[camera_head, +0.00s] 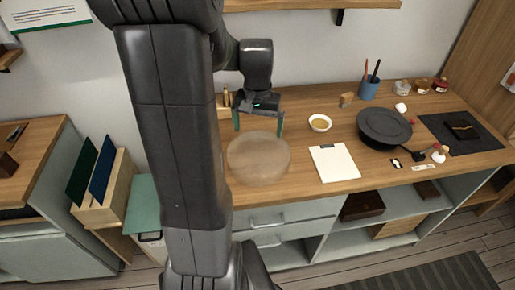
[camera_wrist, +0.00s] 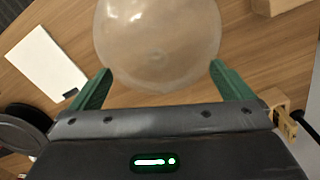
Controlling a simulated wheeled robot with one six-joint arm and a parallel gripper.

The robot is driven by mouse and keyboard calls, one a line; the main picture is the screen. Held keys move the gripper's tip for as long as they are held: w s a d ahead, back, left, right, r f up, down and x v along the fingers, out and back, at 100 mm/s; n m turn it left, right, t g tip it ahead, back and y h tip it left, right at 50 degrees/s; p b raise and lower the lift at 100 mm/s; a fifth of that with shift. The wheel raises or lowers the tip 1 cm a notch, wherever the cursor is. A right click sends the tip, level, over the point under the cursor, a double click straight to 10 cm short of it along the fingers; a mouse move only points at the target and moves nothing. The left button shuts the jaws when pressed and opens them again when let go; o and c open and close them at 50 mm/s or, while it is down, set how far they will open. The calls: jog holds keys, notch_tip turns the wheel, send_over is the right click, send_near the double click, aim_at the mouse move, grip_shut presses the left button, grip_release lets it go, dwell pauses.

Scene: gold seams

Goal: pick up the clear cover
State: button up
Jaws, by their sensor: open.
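The clear cover (camera_head: 258,160) is a rounded, see-through, slightly brownish dome standing on the wooden worktop, near its front left part. It also fills the top middle of the wrist view (camera_wrist: 157,40). My gripper (camera_head: 258,131) is open and empty, with its green fingers pointing down at the far side of the cover. In the wrist view my gripper (camera_wrist: 160,67) has one finger on either side of the cover's near edge. I cannot tell whether the fingers touch it. My arm hides part of the worktop left of the cover.
A clipboard (camera_head: 334,162) lies right of the cover, with a small bowl (camera_head: 320,123) behind it. Farther right are a dark round turntable (camera_head: 385,126), a black mat (camera_head: 450,137), a blue pen cup (camera_head: 369,89) and small jars. A wooden holder stands behind my gripper.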

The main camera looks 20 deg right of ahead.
aim_at(259, 137)
jog(key=f, duration=0.3)
jog(key=shift+s+f, duration=0.35)
jog(key=shift+s, duration=0.05)
jog(key=shift+w+f, duration=0.1)
jog(key=shift+f, duration=0.15)
jog(key=shift+c, duration=0.4)
